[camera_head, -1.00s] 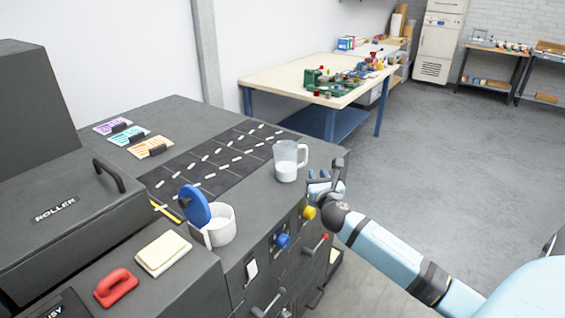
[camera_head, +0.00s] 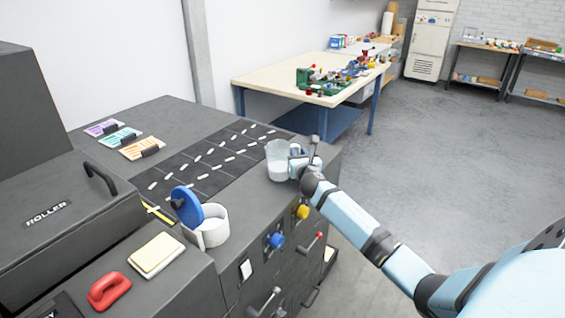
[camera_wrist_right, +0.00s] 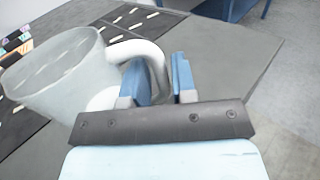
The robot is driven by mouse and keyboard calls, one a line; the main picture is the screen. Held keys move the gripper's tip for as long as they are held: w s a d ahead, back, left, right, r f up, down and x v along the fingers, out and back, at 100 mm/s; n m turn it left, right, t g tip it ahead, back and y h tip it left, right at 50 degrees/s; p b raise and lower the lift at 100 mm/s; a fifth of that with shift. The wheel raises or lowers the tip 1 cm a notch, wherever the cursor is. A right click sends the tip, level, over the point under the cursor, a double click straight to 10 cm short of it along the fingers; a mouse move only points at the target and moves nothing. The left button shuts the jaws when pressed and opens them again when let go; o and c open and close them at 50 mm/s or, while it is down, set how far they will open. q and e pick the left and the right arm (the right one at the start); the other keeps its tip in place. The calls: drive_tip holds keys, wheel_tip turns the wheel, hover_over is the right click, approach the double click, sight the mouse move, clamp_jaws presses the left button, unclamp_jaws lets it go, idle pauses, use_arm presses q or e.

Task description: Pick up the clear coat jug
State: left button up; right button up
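The clear coat jug (camera_head: 279,162) is a translucent jug with whitish liquid low inside. It stands upright on the dark machine top near its right edge. My right gripper (camera_head: 299,158) is at the jug's right side, on the handle side. In the right wrist view the jug (camera_wrist_right: 62,75) is at the left and its pale handle (camera_wrist_right: 150,52) reaches between my two fingers (camera_wrist_right: 161,80). One finger is inside the handle loop and the other is outside, with a gap showing between them, so the gripper looks open. My left gripper is not in view.
A black gridded mat (camera_head: 205,165) lies left of the jug. A red handled tool (camera_head: 108,291) and a cream pad (camera_head: 157,254) lie at the front. Knobs line the machine's front.

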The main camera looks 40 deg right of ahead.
drive_tip(key=shift+s, duration=0.1)
clamp_jaws()
drive_tip(key=shift+r, duration=0.25)
